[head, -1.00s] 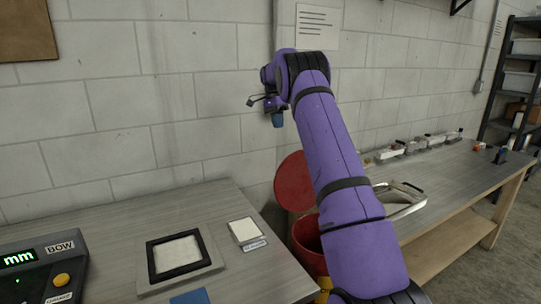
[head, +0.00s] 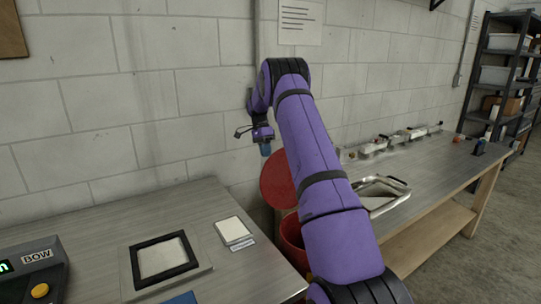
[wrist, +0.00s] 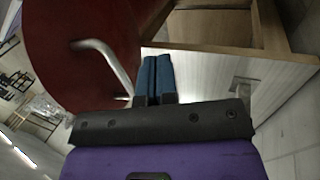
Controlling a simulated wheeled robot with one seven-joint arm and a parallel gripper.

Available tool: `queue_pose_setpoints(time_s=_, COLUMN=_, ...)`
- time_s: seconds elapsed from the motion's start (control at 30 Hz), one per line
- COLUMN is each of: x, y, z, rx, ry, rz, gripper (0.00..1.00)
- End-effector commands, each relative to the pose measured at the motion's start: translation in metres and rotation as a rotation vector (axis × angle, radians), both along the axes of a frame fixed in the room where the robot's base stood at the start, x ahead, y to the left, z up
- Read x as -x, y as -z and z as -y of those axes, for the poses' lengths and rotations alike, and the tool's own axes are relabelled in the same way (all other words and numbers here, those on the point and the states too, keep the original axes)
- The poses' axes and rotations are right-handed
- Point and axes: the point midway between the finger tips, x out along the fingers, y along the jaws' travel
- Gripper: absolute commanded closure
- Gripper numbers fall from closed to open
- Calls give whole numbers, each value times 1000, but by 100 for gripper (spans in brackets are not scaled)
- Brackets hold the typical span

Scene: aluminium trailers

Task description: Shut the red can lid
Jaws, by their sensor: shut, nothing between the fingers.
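The red can (head: 293,240) stands on the floor in the gap between the two benches, partly hidden behind my arm. Its round red lid (head: 275,180) stands open, tilted up toward the wall. In the wrist view the lid (wrist: 60,50) fills the left side, with a bent metal handle (wrist: 103,62) on its face. My gripper (head: 265,150) points down just above the lid's upper edge. In the wrist view its blue fingers (wrist: 156,77) are shut together and empty, to the right of the handle. Whether they touch the lid cannot be told.
The left bench (head: 205,205) holds a black-framed square, a small white pad and a display unit. The right bench (head: 440,160) carries a metal tray (head: 383,192) and several small items along the wall. A block wall (head: 160,90) stands close behind my gripper.

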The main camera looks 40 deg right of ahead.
Motion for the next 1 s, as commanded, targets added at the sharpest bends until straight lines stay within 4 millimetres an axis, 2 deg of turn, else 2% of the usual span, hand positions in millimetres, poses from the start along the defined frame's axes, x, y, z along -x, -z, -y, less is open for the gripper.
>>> queue_pose_setpoints(time_s=0.1, x=16, y=-4, z=-4, rx=1, ry=1, rz=1, gripper=100)
queue_pose_setpoints(time_s=0.3, x=32, y=-3, z=-8, rx=1, ry=1, rz=2, gripper=100)
queue_pose_setpoints(time_s=1.0, x=41, y=-6, z=-11, rx=7, ry=0, rz=29, gripper=100)
